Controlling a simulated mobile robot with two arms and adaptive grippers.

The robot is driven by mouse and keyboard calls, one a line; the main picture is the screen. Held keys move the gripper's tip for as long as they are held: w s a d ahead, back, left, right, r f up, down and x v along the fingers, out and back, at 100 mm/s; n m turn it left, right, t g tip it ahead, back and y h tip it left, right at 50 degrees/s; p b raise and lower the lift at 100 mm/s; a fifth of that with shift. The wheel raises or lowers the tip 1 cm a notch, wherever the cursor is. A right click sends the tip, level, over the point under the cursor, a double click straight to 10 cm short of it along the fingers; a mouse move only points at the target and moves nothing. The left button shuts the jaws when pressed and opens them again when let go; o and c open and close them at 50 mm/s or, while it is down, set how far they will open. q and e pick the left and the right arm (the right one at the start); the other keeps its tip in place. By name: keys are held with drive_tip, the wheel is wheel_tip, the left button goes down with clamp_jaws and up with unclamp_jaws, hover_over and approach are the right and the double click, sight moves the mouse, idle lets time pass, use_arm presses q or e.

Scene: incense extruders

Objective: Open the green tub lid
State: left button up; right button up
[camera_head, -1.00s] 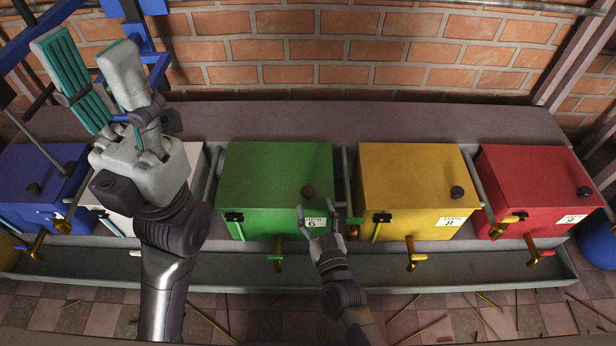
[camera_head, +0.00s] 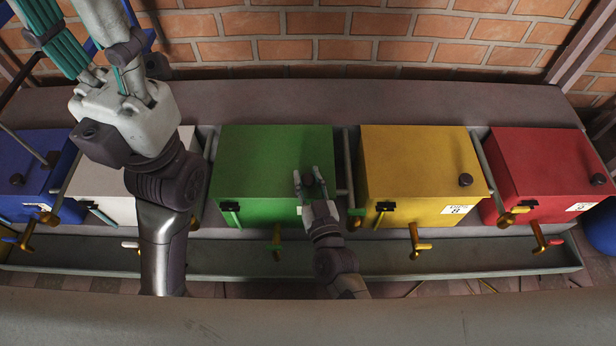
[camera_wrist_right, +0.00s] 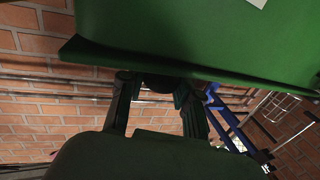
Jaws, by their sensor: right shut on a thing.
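The green tub (camera_head: 240,170) stands in the middle of the row, its lid looking closed in the head view. Its dark round knob (camera_head: 308,180) sits near the lid's front right corner. My right gripper (camera_head: 309,178) is shut on this knob, one finger on each side. In the right wrist view, the right gripper's fingers (camera_wrist_right: 160,95) flank the dark knob beside the edge of the green lid (camera_wrist_right: 190,40). My left gripper (camera_head: 80,30) is raised at the upper left, its fingers apart and empty, tips cut off by the frame.
A yellow tub (camera_head: 410,155) and a red tub (camera_head: 545,165) stand to the right. A white tub (camera_head: 100,190) and a blue tub (camera_head: 35,170) stand to the left. A brass tap (camera_head: 277,240) juts from the green tub over the long trough (camera_head: 480,260). A brick wall rises behind.

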sight(308, 171)
clamp_jaws()
drive_tip(key=w, duration=0.4)
drive_tip(key=shift+w, duration=0.1)
drive_tip(key=o, duration=0.8)
unclamp_jaws()
drive_tip(key=shift+o, duration=0.2)
drive_tip(key=shift+v, duration=3.85)
